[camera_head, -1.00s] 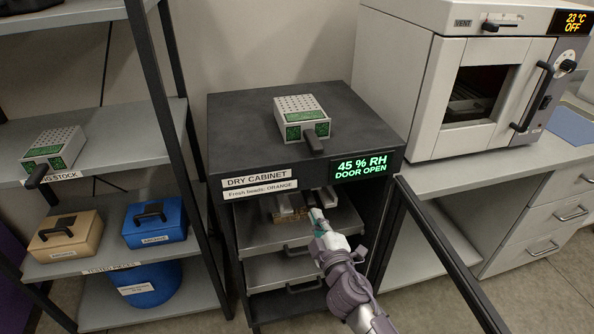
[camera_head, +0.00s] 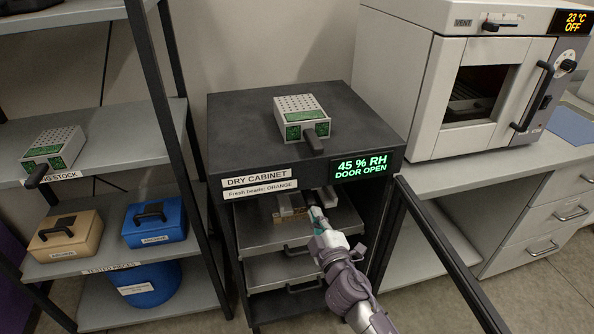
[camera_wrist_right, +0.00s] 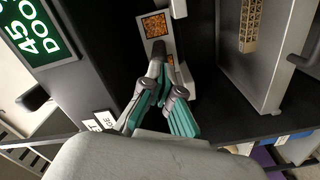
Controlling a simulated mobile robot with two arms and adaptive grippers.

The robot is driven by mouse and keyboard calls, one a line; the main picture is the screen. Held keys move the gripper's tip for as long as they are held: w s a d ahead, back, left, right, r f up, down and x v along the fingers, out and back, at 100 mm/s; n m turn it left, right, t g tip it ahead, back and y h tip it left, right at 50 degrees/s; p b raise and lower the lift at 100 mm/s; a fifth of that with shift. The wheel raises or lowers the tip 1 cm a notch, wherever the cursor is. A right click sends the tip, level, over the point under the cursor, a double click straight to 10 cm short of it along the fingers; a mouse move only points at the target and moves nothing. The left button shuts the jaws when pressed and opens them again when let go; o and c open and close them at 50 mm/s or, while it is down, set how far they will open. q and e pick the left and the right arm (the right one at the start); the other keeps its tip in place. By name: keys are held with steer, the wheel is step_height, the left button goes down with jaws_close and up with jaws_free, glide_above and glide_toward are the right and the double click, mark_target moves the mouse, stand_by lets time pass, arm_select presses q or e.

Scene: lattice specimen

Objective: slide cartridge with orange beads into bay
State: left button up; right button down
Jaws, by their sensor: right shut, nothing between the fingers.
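A pale cartridge (camera_wrist_right: 154,27) with orange bead windows and a dark handle (camera_wrist_right: 156,61) shows at the top of the right wrist view, inside the dark cabinet. How deep it sits in the bay is hidden. My right gripper (camera_wrist_right: 163,92) is shut and empty close to the handle; I cannot tell if they touch. In the head view the right gripper (camera_head: 317,214) reaches into the open dry cabinet (camera_head: 222,215). Cartridges with green windows stand on the cabinet top (camera_head: 301,117) and on the left shelf (camera_head: 55,150). The left gripper is out of view.
A tan lattice piece (camera_head: 291,215) lies on the cabinet's upper tray (camera_head: 265,238); it also shows in the wrist view (camera_wrist_right: 249,26). The open cabinet door (camera_head: 440,250) stands right of my arm. A tan box (camera_head: 66,238) and blue box (camera_head: 153,222) sit on the left shelves.

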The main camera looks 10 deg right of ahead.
steer(key=shift+w+b, duration=0.3)
steer(key=shift+w, duration=1.25)
steer(key=shift+r, duration=0.15)
steer(key=s, duration=0.6)
stand_by(0.6)
steer(key=s, duration=1.2)
steer(key=shift+d, duration=0.3)
steer(key=shift+f, duration=0.2)
